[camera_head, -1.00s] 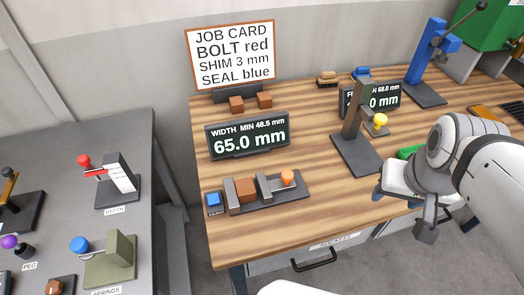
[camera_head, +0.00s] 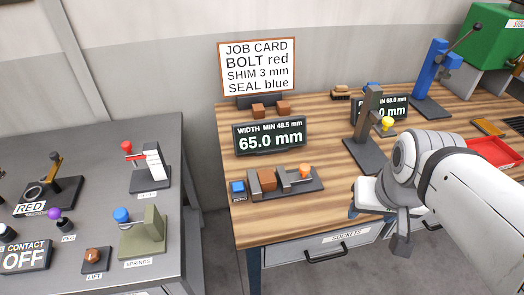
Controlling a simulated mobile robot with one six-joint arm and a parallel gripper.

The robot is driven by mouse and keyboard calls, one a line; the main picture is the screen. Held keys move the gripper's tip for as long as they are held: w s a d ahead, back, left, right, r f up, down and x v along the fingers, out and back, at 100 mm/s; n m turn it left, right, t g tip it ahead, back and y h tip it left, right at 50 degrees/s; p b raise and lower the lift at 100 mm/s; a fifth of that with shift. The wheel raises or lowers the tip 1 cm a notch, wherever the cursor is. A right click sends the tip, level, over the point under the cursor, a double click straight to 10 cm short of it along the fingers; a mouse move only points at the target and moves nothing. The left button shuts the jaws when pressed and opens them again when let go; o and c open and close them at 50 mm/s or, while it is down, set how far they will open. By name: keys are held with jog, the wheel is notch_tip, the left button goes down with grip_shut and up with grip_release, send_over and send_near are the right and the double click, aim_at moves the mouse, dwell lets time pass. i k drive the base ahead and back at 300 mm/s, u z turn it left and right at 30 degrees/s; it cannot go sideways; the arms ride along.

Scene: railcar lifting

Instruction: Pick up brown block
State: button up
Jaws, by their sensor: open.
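A brown block (camera_head: 268,180) sits in the width gauge (camera_head: 312,186) on the wooden bench, between its grey upright and the slide with the orange knob. Two more brown blocks, a left one (camera_head: 258,111) and a right one (camera_head: 283,107), stand at the foot of the job card. My gripper (camera_head: 371,213) is open, with its fingers partly hidden by its own white body. It is over the front part of the bench, to the right of the width gauge and apart from all the brown blocks. I see nothing between its fingers.
The width display (camera_head: 270,137) reads 65.0 mm, with a blue zero button (camera_head: 238,188) by the gauge. A dark stand with a yellow knob (camera_head: 388,124) rises behind my gripper. A red tray (camera_head: 496,152) lies right. A grey table (camera_head: 100,160) with levers stands left, across a gap.

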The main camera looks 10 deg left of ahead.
aim_at(267, 180)
jog(key=u, duration=2.05)
jog(key=k, duration=0.75)
jog(key=z, duration=0.9)
jog(key=i, duration=1)
jog(key=u, duration=0.85)
